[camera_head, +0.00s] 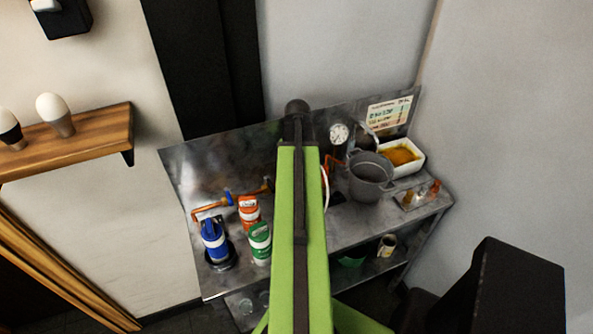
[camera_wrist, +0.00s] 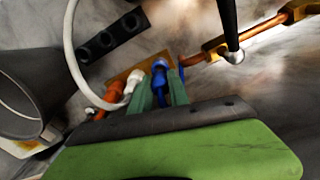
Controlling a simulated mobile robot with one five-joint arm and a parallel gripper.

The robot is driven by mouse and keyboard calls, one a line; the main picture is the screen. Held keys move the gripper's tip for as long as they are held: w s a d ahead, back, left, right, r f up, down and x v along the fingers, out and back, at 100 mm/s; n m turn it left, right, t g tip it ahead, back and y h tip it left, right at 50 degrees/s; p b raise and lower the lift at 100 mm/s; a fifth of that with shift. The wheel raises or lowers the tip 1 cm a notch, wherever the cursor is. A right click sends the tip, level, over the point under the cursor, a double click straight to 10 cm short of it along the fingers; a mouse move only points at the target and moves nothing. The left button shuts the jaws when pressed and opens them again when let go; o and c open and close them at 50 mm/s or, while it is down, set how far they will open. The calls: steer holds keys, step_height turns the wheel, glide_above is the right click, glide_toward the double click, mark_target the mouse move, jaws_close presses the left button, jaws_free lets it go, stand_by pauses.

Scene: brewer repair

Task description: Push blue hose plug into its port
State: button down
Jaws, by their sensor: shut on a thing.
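My gripper (camera_wrist: 162,92) shows in the wrist view with its two green fingers shut on the blue hose plug (camera_wrist: 159,69). The plug's top shows between and beyond the fingertips, at a brass block (camera_wrist: 122,77). A white plug (camera_wrist: 133,82) and an orange plug (camera_wrist: 110,97) are beside it, to the left. I cannot tell how deep the blue plug sits, and its port is hidden. In the head view my green arm covers the plug and my gripper.
A grey pot (camera_head: 371,177) stands right of my arm on the metal bench (camera_head: 345,232). Blue (camera_head: 214,242), orange (camera_head: 249,211) and green (camera_head: 260,241) canisters stand left. A white hose (camera_wrist: 70,50), black holder (camera_wrist: 113,38) and copper pipe (camera_wrist: 262,29) lie near my gripper.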

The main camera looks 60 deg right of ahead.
steer(key=shift+f+b, duration=1.55)
stand_by(0.7)
stand_by(0.3)
steer(key=c, duration=0.7)
jaws_free()
steer(key=shift+o, duration=0.3)
step_height(320, 180, up, 3)
steer(key=p, duration=0.2)
steer(key=shift+a+f+p, duration=0.15)
steer(key=shift+f+p, duration=0.05)
steer(key=shift+p, duration=0.1)
steer(key=shift+r+p, duration=2.25)
